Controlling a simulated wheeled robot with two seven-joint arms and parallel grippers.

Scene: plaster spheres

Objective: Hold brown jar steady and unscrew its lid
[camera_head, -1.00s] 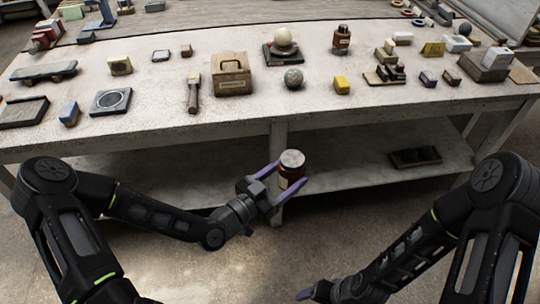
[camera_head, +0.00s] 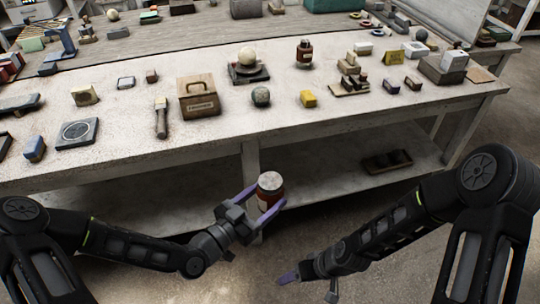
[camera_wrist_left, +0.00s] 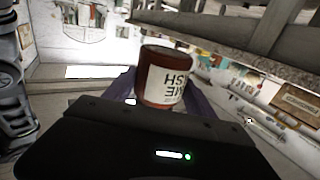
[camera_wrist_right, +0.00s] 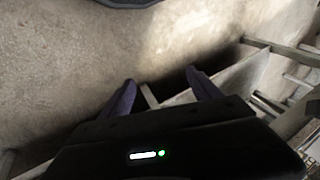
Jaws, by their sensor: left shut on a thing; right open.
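A brown jar (camera_head: 268,197) with a pale label is held upright, or nearly so, in front of the table. Its flat lid (camera_head: 270,180) is on top. My left gripper (camera_head: 258,204) is shut on the jar's body, with one purple finger on each side. The left wrist view shows the jar (camera_wrist_left: 165,75) between the fingers, its label print upside down. My right gripper (camera_head: 289,278) is low in front of the jar and apart from it. In the right wrist view its fingers (camera_wrist_right: 163,95) are spread with nothing between them.
The table (camera_head: 330,110) carries a wooden box (camera_head: 198,100), a grey-green sphere (camera_head: 261,96), a second brown bottle (camera_head: 304,52) and several small blocks. A lower shelf (camera_head: 330,155) with a dark tray (camera_head: 387,161) lies behind the jar. Open floor lies in front.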

